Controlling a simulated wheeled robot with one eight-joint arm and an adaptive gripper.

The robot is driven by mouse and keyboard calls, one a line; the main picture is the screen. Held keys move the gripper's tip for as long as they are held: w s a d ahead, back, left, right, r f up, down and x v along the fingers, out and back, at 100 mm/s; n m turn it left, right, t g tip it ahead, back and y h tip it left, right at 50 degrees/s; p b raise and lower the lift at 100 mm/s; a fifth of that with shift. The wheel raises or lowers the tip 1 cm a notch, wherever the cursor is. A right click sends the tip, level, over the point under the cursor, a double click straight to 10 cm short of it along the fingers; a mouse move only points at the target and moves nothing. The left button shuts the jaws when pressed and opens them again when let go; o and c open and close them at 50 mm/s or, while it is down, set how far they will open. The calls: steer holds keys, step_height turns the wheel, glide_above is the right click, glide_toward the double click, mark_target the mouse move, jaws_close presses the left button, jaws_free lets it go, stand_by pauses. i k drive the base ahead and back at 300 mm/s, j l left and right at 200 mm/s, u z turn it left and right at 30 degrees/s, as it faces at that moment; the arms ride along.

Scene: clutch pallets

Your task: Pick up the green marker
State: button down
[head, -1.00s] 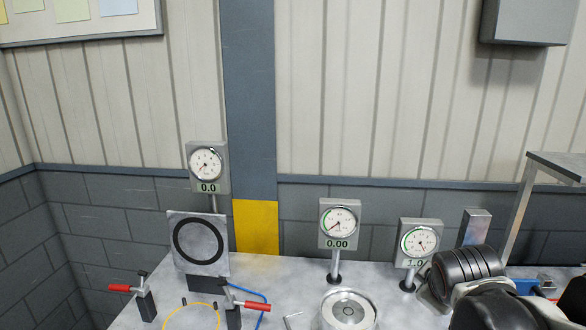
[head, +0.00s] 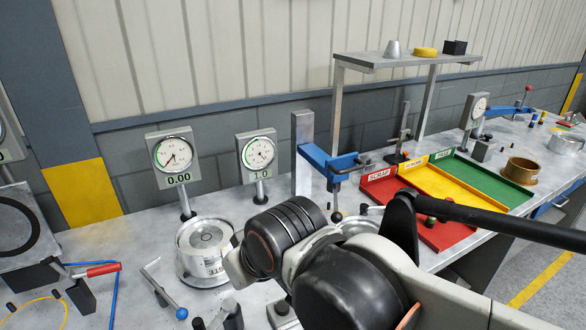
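I cannot make out a green marker in the head view. My dark and white arm covers the lower middle of the picture and hides part of the bench there. My gripper itself does not show.
A red, yellow and green sorting tray (head: 493,187) lies right of my arm. Two gauges (head: 172,155) and a metal cylinder (head: 203,262) stand left. A brown ring (head: 521,170) sits right.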

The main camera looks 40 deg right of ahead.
mark_target(430, 222)
steer(key=z, duration=2.25)
steer(key=i+l+u, duration=0.15)
steer(key=i, duration=0.25)
steer(key=i+l+u, duration=0.15)
steer(key=i+l, duration=0.2)
